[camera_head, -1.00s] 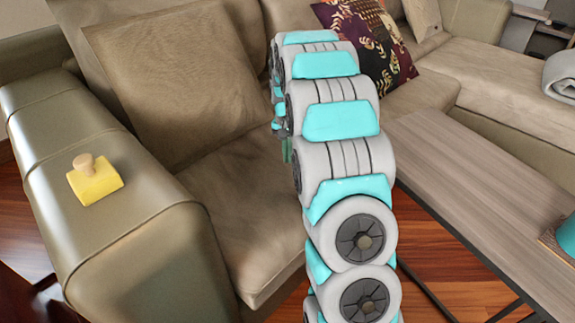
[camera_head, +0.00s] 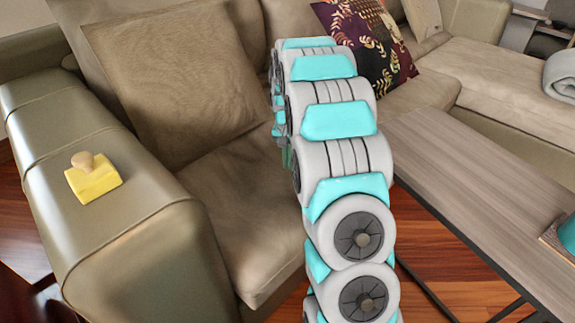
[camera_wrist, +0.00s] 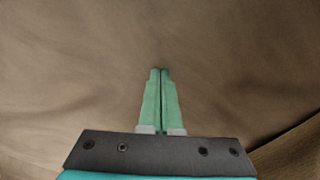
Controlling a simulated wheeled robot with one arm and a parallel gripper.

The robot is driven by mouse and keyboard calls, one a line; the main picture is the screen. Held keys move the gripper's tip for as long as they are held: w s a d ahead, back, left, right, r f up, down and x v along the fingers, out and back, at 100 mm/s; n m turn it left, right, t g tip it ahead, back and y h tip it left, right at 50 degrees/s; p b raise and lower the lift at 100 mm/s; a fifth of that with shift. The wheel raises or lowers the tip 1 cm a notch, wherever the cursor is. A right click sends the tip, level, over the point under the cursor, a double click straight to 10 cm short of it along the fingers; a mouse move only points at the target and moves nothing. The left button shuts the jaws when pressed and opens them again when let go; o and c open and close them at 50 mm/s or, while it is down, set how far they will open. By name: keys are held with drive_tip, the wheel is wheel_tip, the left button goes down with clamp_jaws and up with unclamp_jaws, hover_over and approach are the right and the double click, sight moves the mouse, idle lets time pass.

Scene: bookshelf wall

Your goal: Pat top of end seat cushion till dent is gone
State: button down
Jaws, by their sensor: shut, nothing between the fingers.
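The end seat cushion (camera_head: 240,205) is tan-brown and lies between the sofa's left armrest and my arm in the head view. Part of it is hidden behind my arm. In the wrist view the brown cushion fabric (camera_wrist: 70,75) fills most of the picture, with soft creases. My gripper (camera_wrist: 162,72) is shut and empty, its green fingers together and pointing at the fabric. In the head view the green fingers (camera_head: 287,158) show just left of my arm, low over the cushion. I cannot tell whether they touch it. No clear dent shows.
A yellow block with a wooden knob (camera_head: 92,178) sits on the left armrest (camera_head: 140,225). A back cushion (camera_head: 180,80) leans behind the seat. A patterned pillow (camera_head: 370,45) is beyond my arm. A wooden coffee table (camera_head: 480,190) stands close on the right.

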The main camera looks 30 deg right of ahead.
drive_tip(key=shift+f, duration=0.4)
drive_tip(key=shift+r+p, duration=0.6)
drive_tip(key=shift+r, duration=1.8)
drive_tip(key=shift+f, duration=0.1)
drive_tip(key=shift+r, duration=0.65)
wheel_tip(320, 180, up, 3)
drive_tip(key=shift+r+p, duration=0.1)
drive_tip(key=shift+p, duration=0.55)
